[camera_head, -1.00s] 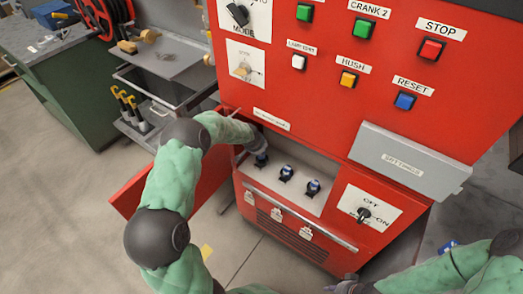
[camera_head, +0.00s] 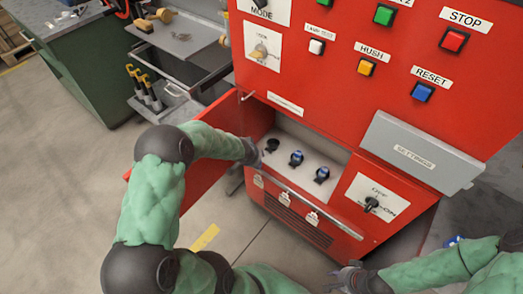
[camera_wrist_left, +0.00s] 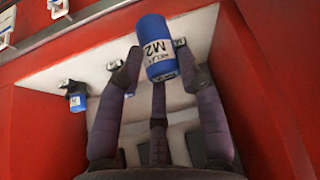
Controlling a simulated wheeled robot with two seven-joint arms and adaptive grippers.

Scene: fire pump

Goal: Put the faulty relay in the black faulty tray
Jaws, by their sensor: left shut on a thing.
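In the left wrist view my left gripper (camera_wrist_left: 157,70) is shut on a blue relay (camera_wrist_left: 157,48) with a white label reading M2. In the head view this gripper (camera_head: 250,152) is at the left side of the open cabinet compartment, and the held relay is hidden there. The leftmost black socket (camera_head: 272,146) in the compartment is empty. Two blue relays sit in the sockets beside it, a middle one (camera_head: 296,158) and a right one (camera_head: 322,174). My right gripper (camera_head: 350,277) is low at the picture's bottom edge, its fingers unclear. I cannot make out a tray marked faulty.
The red cabinet door (camera_head: 200,178) stands open left of the compartment, behind my left arm. A grey settings flap (camera_head: 418,152) juts out at the right. A metal cart (camera_head: 180,45) with a dark open drawer stands at the back left. Floor at the left is clear.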

